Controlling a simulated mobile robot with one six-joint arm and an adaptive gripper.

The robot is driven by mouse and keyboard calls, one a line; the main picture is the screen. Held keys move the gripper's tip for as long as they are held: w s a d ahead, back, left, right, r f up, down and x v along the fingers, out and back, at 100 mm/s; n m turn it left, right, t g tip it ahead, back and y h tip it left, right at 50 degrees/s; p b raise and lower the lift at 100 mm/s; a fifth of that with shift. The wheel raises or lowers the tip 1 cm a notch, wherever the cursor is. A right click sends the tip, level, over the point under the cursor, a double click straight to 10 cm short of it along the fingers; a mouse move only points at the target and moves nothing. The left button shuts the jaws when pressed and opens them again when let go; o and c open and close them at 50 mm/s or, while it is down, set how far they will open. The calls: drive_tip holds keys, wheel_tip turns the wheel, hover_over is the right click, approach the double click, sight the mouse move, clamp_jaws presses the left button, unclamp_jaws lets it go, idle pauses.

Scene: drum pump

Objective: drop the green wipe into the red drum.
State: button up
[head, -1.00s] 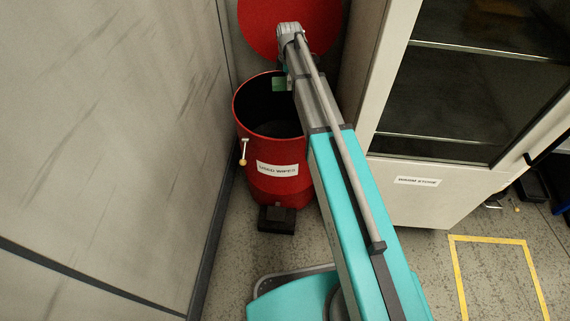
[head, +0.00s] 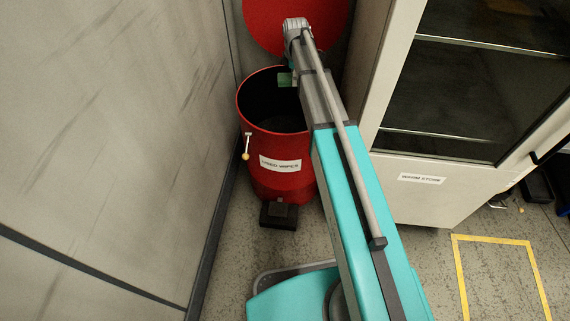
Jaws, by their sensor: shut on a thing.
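The red drum (head: 278,181) stands on the floor between the wall and the cabinet, with a white "USED WIPES" label on its front. Its round red lid (head: 268,22) is raised behind the opening, and the dark inside shows. The green wipe (head: 285,79) shows as a small patch over the drum's opening, left of my arm. My gripper (head: 289,66) is over the opening and is shut on the wipe; the fingers are mostly hidden by my arm. I cannot tell the wipe's exact height against the rim.
A black pedal (head: 279,214) sits at the drum's foot. A small lever with a yellow knob (head: 246,155) hangs at its left side. The grey wall (head: 110,130) is close on the left and the glass-fronted cabinet (head: 395,185) close on the right. Yellow tape (head: 490,239) marks the floor at right.

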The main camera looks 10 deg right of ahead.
drive_tip(key=shift+f+b, duration=2.3)
drive_tip(key=shift+f, duration=0.25)
drive_tip(key=o, duration=0.9)
drive_tip(key=shift+c, duration=0.2)
drive_tip(key=shift+s, duration=0.2)
drive_tip(key=s+a+r+m+p, duration=0.1)
drive_tip(key=s+a+m, duration=0.1)
drive_tip(key=s+m, duration=2.05)
drive_tip(key=s+r+n+p, duration=0.3)
drive_tip(key=r+p, duration=1.1)
drive_tip(key=s+r+n+p, duration=0.3)
drive_tip(key=r+p, duration=1.1)
